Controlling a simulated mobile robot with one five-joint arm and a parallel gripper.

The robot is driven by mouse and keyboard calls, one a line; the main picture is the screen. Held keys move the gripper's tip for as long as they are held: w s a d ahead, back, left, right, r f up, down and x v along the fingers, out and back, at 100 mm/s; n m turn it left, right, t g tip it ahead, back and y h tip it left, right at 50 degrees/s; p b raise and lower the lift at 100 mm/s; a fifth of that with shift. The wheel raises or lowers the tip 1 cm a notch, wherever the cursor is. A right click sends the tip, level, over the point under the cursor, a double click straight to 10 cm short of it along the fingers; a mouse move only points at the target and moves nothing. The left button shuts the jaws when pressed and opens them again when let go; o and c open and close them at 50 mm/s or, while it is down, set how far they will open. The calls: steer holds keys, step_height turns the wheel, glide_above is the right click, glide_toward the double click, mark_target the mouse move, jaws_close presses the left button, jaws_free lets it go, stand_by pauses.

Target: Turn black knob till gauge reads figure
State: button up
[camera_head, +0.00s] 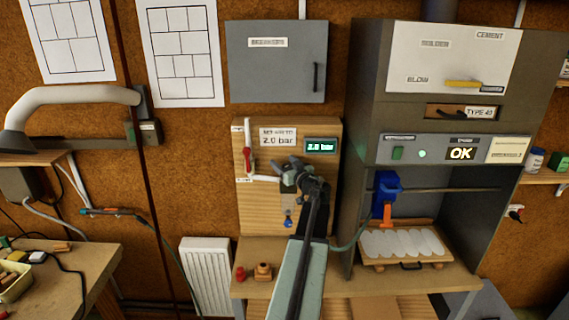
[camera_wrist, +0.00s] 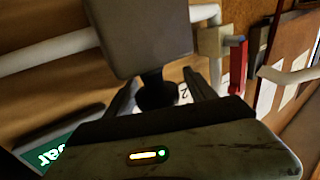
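The black knob (camera_wrist: 157,92) shows in the wrist view between the two fingers of my gripper (camera_wrist: 166,96). A light gap shows between the knob and the right finger, so the gripper looks open around it. In the head view my gripper (camera_head: 300,176) is in front of the wooden board (camera_head: 253,212) and hides the knob. The green gauge display (camera_head: 321,146) appears to read 2.0 bar. A white card (camera_head: 278,138) beside it shows 2.0 bar. In the wrist view only the end of the display (camera_wrist: 55,150), with "bar", shows.
A red-handled valve (camera_head: 247,158) and a white pipe (camera_head: 262,178) are left of my gripper. The grey cabinet (camera_head: 398,88), with a lit OK sign (camera_head: 461,153), stands close on the right. Small red and brown items sit on the ledge (camera_head: 255,288) below.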

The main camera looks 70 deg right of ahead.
steer(key=v, duration=0.8)
steer(key=shift+d, duration=0.1)
